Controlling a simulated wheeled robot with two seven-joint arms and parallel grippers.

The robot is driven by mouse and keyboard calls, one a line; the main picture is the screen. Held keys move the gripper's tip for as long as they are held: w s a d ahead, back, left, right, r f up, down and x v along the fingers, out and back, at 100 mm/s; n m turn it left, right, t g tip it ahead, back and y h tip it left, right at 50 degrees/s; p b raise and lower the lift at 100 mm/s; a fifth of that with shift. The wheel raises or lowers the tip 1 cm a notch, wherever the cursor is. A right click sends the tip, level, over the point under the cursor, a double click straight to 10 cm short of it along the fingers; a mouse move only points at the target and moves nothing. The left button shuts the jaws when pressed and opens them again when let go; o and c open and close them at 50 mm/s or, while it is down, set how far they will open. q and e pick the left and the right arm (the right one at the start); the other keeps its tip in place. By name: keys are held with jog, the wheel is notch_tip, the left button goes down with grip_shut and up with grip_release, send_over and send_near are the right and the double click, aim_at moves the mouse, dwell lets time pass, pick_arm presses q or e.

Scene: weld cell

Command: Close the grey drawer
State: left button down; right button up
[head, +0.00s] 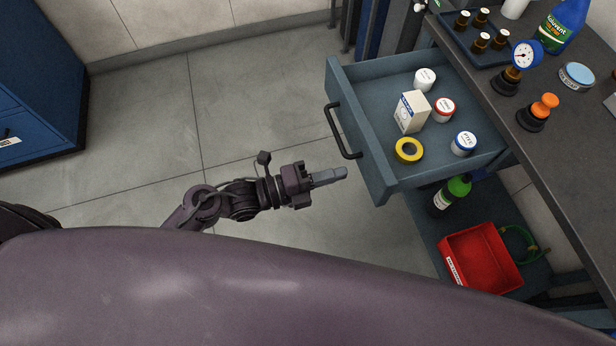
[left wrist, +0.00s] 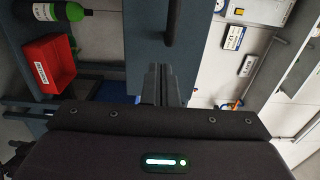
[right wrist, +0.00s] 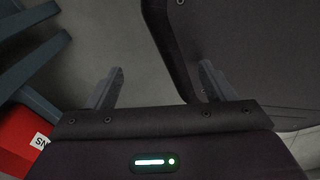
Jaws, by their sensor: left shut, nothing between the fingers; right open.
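The grey drawer (head: 375,88) is pulled out from under the workbench in the head view. It holds white jars, a white box, a red-lidded jar and a yellow tape roll. Its dark bar handle (head: 343,132) is on the front panel. My left gripper (head: 345,173) is shut and empty, just left of the drawer front, below the handle and apart from it. In the left wrist view, the shut fingers (left wrist: 158,72) point at the drawer front (left wrist: 146,40), with the handle (left wrist: 172,22) above. My right gripper (right wrist: 158,82) is open and empty; it is not visible in the head view.
The workbench (head: 560,150) carries bottles, a gauge and an orange-topped item. A lower shelf (head: 430,222) holds a green-capped bottle (head: 452,194) and a red bin (head: 482,258). A blue cabinet (head: 40,75) stands at left. The floor (head: 250,90) between is clear.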

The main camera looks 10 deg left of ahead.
aim_at(366, 167)
pick_arm(q)
jog(key=x, duration=0.3)
jog(key=shift+w+d, duration=0.15)
jog(key=shift+d, duration=0.05)
jog(key=shift+w+d, duration=0.1)
jog(key=shift+d, duration=0.15)
pick_arm(e)
jog(key=shift+s+r, duration=0.15)
jog(key=shift+s, duration=0.35)
